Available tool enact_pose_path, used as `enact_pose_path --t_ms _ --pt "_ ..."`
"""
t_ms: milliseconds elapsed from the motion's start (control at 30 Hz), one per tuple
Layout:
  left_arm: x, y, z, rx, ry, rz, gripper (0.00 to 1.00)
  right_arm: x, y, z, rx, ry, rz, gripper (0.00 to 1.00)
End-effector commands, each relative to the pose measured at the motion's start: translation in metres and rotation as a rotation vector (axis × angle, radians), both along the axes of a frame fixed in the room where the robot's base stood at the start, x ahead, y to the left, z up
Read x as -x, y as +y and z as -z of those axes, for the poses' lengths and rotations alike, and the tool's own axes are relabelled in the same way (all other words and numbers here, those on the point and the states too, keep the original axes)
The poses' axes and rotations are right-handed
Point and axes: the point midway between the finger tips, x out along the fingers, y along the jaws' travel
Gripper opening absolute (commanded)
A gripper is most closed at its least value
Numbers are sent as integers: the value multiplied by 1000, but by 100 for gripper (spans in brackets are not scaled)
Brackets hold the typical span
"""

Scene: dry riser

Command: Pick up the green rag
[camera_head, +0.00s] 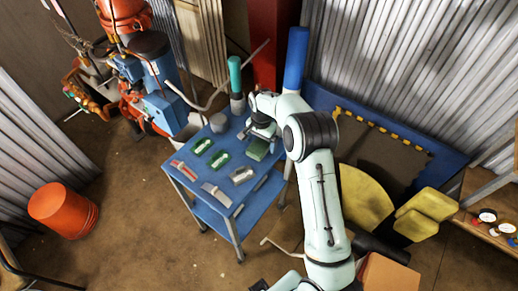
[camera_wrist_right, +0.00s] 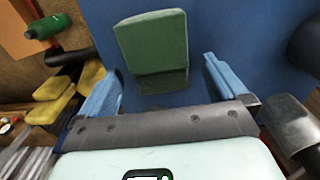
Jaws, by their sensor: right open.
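The green rag (camera_head: 257,150) looks like a folded, block-shaped pad. It lies on the blue top of a small cart (camera_head: 227,222), near its far right edge. My right gripper (camera_head: 263,131) is over that part of the cart top, close to the rag. In the right wrist view the rag (camera_wrist_right: 152,42) lies ahead of the two blue fingers and roughly between their lines. The fingers are apart with nothing between them. Whether they touch the rag cannot be told. My left gripper does not show.
Several green, red and grey items (camera_head: 219,159) lie on the cart's near and left part. A teal cylinder (camera_head: 235,76) and a blue cylinder (camera_head: 296,60) stand behind. An orange bucket (camera_head: 62,210) is on the floor at left. Yellow pieces (camera_head: 425,212) are at right.

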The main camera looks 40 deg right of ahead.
Motion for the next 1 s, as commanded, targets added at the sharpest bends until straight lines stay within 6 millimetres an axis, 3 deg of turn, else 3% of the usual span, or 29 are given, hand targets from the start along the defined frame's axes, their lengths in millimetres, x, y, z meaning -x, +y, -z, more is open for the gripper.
enact_pose_path --t_ms 300,500,833,1000 --pt "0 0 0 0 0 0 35 0 0 7 1 -1 1 99" --pt "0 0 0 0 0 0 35 0 0 6 1 -1 1 39" --pt "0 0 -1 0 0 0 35 -1 0 2 0 -2 1 38" --pt "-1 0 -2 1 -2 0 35 -1 0 -24 1 -6 1 38"
